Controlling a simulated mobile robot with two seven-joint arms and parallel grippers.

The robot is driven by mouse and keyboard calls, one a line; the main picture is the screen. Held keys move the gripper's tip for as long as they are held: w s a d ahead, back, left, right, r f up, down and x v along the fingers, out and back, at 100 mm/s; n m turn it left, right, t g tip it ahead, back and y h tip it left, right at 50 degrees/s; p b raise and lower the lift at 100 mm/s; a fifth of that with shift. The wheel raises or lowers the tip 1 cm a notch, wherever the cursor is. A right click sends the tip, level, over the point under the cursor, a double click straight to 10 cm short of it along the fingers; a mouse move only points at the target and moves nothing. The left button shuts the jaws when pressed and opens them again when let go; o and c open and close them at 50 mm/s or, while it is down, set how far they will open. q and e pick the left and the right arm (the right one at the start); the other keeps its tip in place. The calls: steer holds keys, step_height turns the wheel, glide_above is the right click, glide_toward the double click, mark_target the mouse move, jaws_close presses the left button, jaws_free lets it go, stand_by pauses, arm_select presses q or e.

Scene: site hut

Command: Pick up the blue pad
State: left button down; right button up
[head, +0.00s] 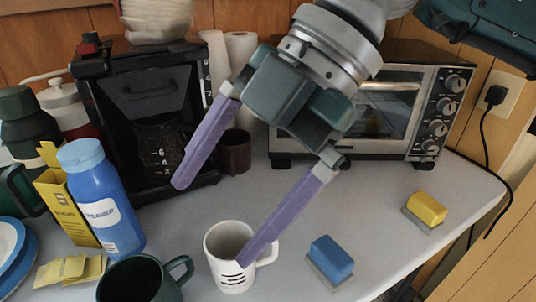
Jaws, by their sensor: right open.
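The blue pad (333,257) lies on the grey counter at the lower middle right, with a grey layer under it. My right gripper (212,224) is open and empty, with two long purple fingers spread wide. It is up and left of the pad, apart from it. Its nearer finger overlaps the white mug (221,272) in the picture; I cannot tell whether they touch. My left gripper is not in view.
A similar yellow pad (427,208) lies right of the blue one. A dark green mug (140,284), blue creamer bottle (101,205) and yellow box (66,208) stand left. A coffee maker (93,140) and toaster oven (437,105) stand behind. Counter (375,200) between the pads is clear.

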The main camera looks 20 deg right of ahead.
steer(key=w+d+f+m+h+b, duration=0.1)
steer(key=d+f+h+b, duration=0.15)
steer(key=d+f, duration=0.4)
steer(key=m+h+b, duration=0.3)
steer(key=h, duration=0.2)
glide_above(333, 251)
steer(key=f, duration=0.3)
steer(key=shift+w+a+f, duration=0.2)
steer(key=shift+a, duration=0.2)
steer(key=f, duration=0.3)
steer(key=shift+d+f, duration=0.2)
steer(key=shift+d, duration=0.1)
steer(key=f+b, duration=0.2)
steer(key=f, duration=0.4)
steer(key=shift+s, duration=0.2)
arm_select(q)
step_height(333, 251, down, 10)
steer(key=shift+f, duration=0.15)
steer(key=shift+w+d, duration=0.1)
arm_select(e)
steer(key=c, duration=1.2)
steer(key=shift+o, duration=0.2)
steer(key=shift+r, duration=0.1)
